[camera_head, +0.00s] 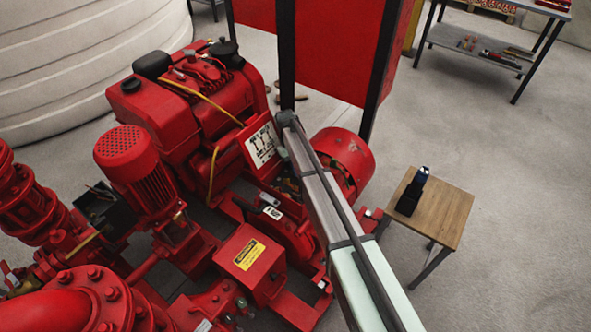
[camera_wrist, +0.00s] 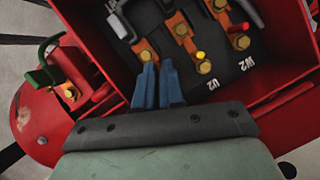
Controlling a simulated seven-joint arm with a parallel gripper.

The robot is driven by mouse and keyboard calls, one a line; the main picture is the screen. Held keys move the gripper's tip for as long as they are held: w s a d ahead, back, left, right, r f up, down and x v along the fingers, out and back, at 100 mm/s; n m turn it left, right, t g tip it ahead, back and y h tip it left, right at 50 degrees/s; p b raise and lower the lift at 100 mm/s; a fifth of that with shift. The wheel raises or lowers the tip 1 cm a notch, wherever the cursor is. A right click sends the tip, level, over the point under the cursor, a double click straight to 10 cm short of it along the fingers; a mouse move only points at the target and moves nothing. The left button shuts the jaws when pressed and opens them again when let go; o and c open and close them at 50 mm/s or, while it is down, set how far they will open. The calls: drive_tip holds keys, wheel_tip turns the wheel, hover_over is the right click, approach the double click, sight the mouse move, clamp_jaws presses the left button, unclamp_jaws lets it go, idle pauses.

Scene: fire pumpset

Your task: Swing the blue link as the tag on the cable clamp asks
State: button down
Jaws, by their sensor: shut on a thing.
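An open red terminal box (camera_wrist: 268,88) fills the upper wrist view, with several copper-coloured links held by brass bolts. The middle link (camera_wrist: 191,40) has a yellow tip and the right link (camera_wrist: 232,22) a red tip. My gripper (camera_wrist: 157,68) has blue fingers close together at the lower end of the left link (camera_wrist: 145,52). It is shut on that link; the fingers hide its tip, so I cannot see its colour. In the head view, my arm partly covers the box. A small white tag (camera_head: 271,211) shows beside it, its writing too small to read.
A raised lid with a white diagram plate (camera_head: 262,145) stands behind the box. Dark cables run above the links. A wooden stool (camera_head: 443,212) with a dark device stands right.

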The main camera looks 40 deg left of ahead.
drive_tip(key=shift+w+n, duration=0.1)
drive_tip(key=shift+n, duration=0.3)
drive_tip(key=c, duration=1.5)
unclamp_jaws()
drive_tip(key=v, duration=1.4)
drive_tip(key=shift+s, duration=0.25)
drive_tip(key=shift+f, duration=0.1)
